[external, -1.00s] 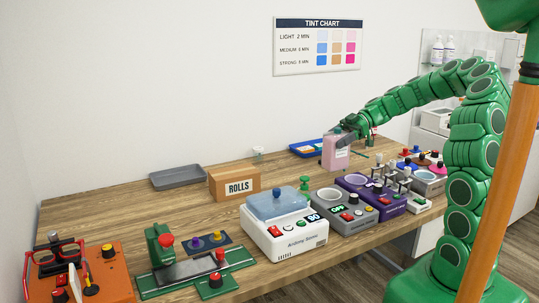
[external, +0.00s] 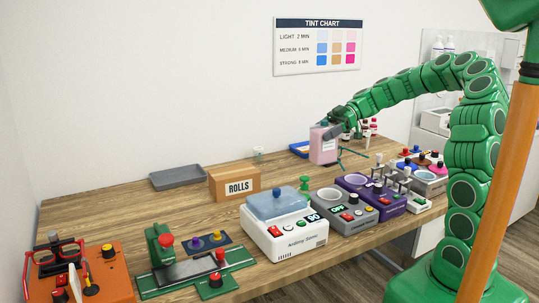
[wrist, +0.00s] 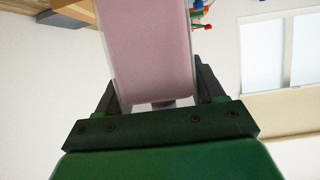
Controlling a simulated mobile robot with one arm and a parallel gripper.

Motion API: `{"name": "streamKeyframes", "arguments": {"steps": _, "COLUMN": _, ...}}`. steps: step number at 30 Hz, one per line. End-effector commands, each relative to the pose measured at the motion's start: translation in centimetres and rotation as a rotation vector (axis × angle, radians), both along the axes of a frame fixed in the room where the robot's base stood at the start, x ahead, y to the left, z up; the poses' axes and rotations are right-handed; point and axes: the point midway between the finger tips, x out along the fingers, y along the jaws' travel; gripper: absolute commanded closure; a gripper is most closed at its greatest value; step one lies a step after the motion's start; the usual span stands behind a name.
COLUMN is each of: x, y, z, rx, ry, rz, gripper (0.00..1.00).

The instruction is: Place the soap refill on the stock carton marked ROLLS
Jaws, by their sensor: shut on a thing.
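The soap refill (external: 323,146) is a pink container with a pale label. My gripper (external: 330,128) is shut on its top part and holds it upright above the right back part of the table. In the wrist view the pink soap refill (wrist: 148,50) sits between the two dark fingers of my gripper (wrist: 152,95). The stock carton marked ROLLS (external: 235,186) is a brown box on the table, left of the soap refill and apart from it. Its top is bare.
A grey tray (external: 177,178) lies behind the carton to the left. A white device with a blue lid (external: 277,205) stands in front of the carton to the right. A small clear cup (external: 258,154) stands behind it. A blue tray (external: 300,148) and small bottles (external: 366,130) are near the soap refill.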

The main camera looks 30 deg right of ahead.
Motion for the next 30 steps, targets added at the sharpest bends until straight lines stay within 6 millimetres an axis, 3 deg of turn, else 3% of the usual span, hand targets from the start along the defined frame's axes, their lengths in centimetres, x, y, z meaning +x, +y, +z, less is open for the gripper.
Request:
{"name": "streamKeyframes", "arguments": {"steps": 9, "x": 3.5, "y": 6.1, "z": 2.1, "rx": -0.007, "ry": 0.001, "rz": 0.01, "gripper": 0.64}}
{"name": "streamKeyframes", "arguments": {"steps": 21, "x": 6.2, "y": 15.0, "z": 5.4, "rx": 0.004, "ry": -0.009, "rz": 0.032, "gripper": 0.64}}
{"name": "streamKeyframes", "arguments": {"steps": 30, "x": 6.8, "y": 18.5, "z": 7.1, "rx": 0.015, "ry": -0.018, "rz": 0.041, "gripper": 0.64}}
